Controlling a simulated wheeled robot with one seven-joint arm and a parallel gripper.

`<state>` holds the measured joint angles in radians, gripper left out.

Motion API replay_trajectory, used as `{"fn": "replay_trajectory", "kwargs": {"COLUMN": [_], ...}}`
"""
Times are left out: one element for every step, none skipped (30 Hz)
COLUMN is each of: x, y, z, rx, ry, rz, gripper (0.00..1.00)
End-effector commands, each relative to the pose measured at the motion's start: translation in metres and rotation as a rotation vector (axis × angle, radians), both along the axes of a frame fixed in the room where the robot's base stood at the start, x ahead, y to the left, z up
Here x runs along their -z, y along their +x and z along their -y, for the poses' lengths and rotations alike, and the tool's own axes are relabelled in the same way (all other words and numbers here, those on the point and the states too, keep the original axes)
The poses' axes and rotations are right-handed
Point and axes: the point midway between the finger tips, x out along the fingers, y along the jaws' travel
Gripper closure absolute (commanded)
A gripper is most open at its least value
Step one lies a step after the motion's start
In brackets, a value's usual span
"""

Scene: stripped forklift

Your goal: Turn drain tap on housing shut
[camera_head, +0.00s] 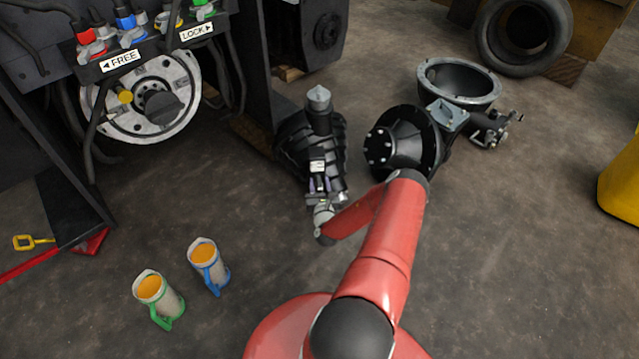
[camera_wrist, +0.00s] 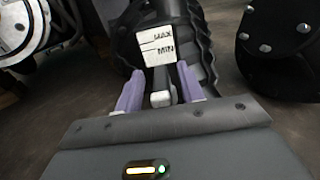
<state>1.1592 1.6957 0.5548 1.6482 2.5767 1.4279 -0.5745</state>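A dark ribbed housing (camera_head: 308,145) stands on the floor at the centre of the head view, with a grey cone on top. It also shows in the wrist view (camera_wrist: 205,45) with a white MAX/MIN label (camera_wrist: 157,46). Below the label, a small grey-ended part, apparently the drain tap (camera_wrist: 161,97), projects toward me. My gripper (camera_wrist: 160,85) is open, with its purple fingers on either side of this part and visible gaps between. In the head view my gripper (camera_head: 319,185) is at the housing's front. The tap's turn position is unclear.
A black bell-shaped casing (camera_head: 408,140) and an open grey ring casing (camera_head: 458,80) lie right of the housing. The forklift frame with FREE and LOCK labels (camera_head: 122,61) is at left. Floor at lower right is clear.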

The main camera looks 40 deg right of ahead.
Motion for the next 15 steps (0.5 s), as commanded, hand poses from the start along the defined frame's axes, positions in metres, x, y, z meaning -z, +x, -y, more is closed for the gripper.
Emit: {"fn": "replay_trajectory", "kwargs": {"x": [-0.0002, -0.0002, -0.0001, 0.0, -0.0001, -0.0001, -0.0001, -0.0001, -0.0001, -0.0002, -0.0002, -0.0002, -0.0002, -0.0002, -0.0002], "y": [0.0036, 0.005, 0.0063, 0.0068, 0.0071, 0.0073, 0.0074, 0.0072, 0.0071, 0.0071, 0.0071, 0.0071, 0.0071, 0.007, 0.007], "z": [0.002, 0.0028, 0.0034, 0.0037, 0.0039, 0.004, 0.0041, 0.0041, 0.0041, 0.0041, 0.0041, 0.004, 0.004, 0.0041, 0.0041], "rx": [0.0, 0.0, -0.001, -0.001, -0.001, -0.001, -0.001, -0.001, -0.001, -0.001, -0.001, -0.001, -0.001, -0.001, -0.001], "ry": [-0.001, -0.001, 0.001, 0.001, 0.001, 0.001, 0.001, 0.001, 0.001, 0.001, 0.001, 0.001, 0.001, 0.001, 0.001], "rz": [0.001, 0.001, 0.001, 0.0, 0.0, 0.0, 0.0, 0.0, 0.0, 0.0, 0.0, 0.0, 0.0, 0.0, 0.001], "gripper": [0.62, 0.62, 0.62, 0.62, 0.62, 0.62, 0.62, 0.62, 0.62, 0.62, 0.62, 0.67, 0.71, 0.75, 0.8]}}
